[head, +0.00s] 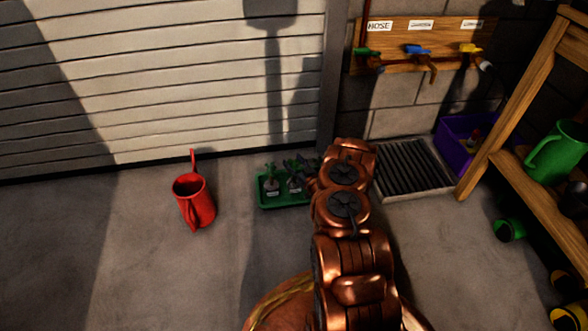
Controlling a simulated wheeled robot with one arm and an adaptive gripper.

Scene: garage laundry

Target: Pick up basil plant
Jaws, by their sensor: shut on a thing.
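A green tray (268,204) stands on the floor by the shutter, left of my arm. Two small potted plants with pale labels show in it, a left plant (271,180) and a right plant (295,180). The labels are too small to read, so I cannot tell which is the basil. Dark leaves show beside the end of my arm. My gripper (312,174) is at the tray's right end, mostly hidden behind my arm's copper links. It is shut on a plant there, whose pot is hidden.
A red watering can (196,203) stands left on open floor. A grated drain (412,168) lies right of my arm, then a purple crate (459,150) and a wooden shelf (530,172) with a green can (556,153). Taps (418,50) line the wall.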

